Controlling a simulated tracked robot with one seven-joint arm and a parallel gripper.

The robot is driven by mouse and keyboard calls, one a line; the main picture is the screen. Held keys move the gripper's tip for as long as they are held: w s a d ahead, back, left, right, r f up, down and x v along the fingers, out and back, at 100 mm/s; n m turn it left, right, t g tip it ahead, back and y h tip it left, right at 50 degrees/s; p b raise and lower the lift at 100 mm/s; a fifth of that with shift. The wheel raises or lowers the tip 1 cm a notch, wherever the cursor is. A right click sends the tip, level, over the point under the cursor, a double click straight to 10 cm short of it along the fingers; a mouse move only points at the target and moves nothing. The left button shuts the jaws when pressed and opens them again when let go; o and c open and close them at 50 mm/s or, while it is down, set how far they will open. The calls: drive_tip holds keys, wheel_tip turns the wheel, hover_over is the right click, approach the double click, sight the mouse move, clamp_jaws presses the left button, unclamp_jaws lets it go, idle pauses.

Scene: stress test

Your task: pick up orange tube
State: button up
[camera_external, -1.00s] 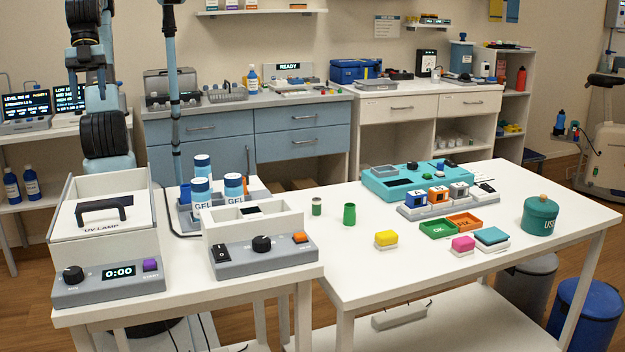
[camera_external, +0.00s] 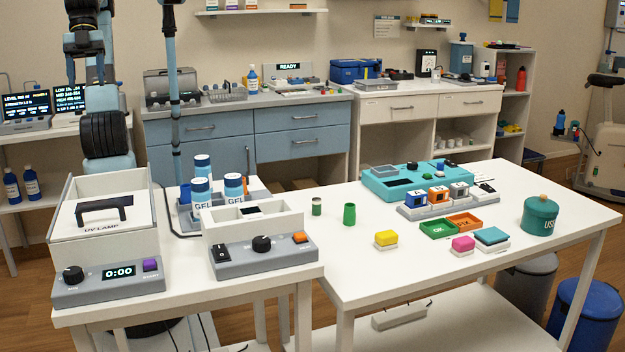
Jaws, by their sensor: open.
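I cannot clearly make out an orange tube. A small orange item (camera_external: 256,191) shows partly behind the gel bottles (camera_external: 202,167) on the left table, but I cannot tell what it is. The gel bottles are blue and white and stand in a grey-blue rack.
The right table has a green tube (camera_external: 349,214), coloured blocks, a green tray (camera_external: 438,229), an orange tray (camera_external: 465,221) and a teal canister (camera_external: 540,216). Its front left is clear.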

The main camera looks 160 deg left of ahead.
drive_tip(key=w+a+n+h, duration=0.3)
drive_tip(key=a+n, duration=0.5)
drive_tip(key=n, duration=0.2)
drive_tip(key=w+a+n+h, duration=0.3)
drive_tip(key=w+a+n, duration=0.1)
drive_tip(key=a+n, duration=0.5)
drive_tip(key=s+a+r+n+t+y, duration=0.1)
drive_tip(key=s+a+n+t, duration=0.25)
drive_tip(key=a+n, duration=0.5)
drive_tip(key=s+a+r+n+t, duration=0.15)
drive_tip(key=a+n+t, duration=0.3)
drive_tip(key=a, duration=0.75)
drive_tip(key=shift+g, duration=0.5)
drive_tip(key=f, duration=2.4)
drive_tip(key=shift+s+f, duration=0.25)
drive_tip(key=shift+f, duration=0.05)
drive_tip(key=shift+w+f, duration=0.15)
drive_tip(key=shift+f, duration=0.35)
drive_tip(key=x, duration=1.3)
drive_tip(key=shift+w+f, duration=0.2)
